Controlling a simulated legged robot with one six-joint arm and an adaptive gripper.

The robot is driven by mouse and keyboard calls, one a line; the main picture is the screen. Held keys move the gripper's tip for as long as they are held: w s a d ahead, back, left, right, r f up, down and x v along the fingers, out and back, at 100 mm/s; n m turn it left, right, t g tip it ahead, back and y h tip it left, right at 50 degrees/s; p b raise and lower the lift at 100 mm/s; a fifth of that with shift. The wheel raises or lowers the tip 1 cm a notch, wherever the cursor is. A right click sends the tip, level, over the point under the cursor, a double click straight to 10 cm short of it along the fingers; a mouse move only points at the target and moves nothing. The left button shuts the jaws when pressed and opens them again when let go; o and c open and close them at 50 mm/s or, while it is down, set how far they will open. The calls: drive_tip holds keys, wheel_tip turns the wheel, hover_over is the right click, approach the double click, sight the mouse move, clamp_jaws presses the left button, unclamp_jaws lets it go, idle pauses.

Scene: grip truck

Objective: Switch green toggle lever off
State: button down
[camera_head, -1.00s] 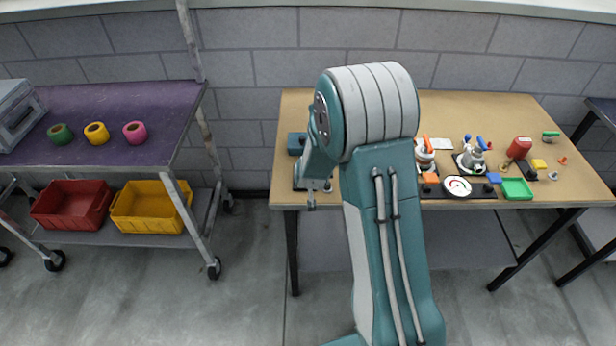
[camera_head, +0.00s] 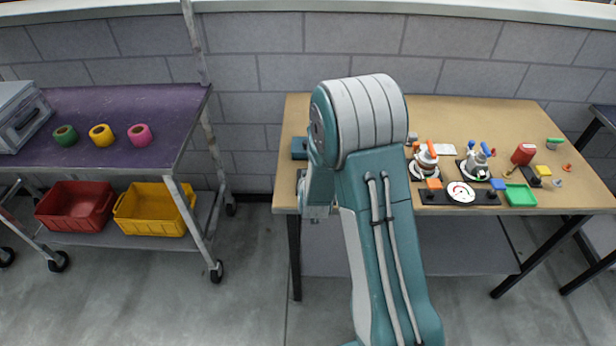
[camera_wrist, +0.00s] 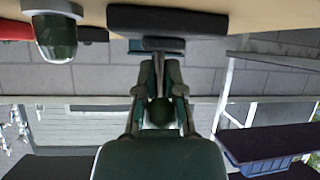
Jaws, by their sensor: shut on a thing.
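In the wrist view my gripper (camera_wrist: 159,65) has its fingers close together, shut on a thin grey piece between them that I take for the toggle lever. Its green part is hard to make out there. The fingertips are at a dark panel (camera_wrist: 165,18) with a teal block below it in the picture. In the head view my own arm hides most of the gripper, at the table's left front edge. A teal box (camera_head: 299,148) stands on the table just left of my arm.
A dark green knob on a white base (camera_wrist: 55,35) is at the upper left of the wrist view. The wooden table (camera_head: 470,112) holds several devices on its right half, including a green tray (camera_head: 520,196). A purple cart (camera_head: 110,110) stands left, with floor between.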

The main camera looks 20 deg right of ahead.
drive_tip(key=c, duration=0.7)
unclamp_jaws()
drive_tip(key=shift+a, duration=0.15)
drive_tip(key=shift+s, duration=0.1)
drive_tip(key=v, duration=1.1)
drive_tip(key=shift+s+a+r, duration=0.1)
drive_tip(key=shift+s+r, duration=0.1)
drive_tip(key=shift+s, duration=0.1)
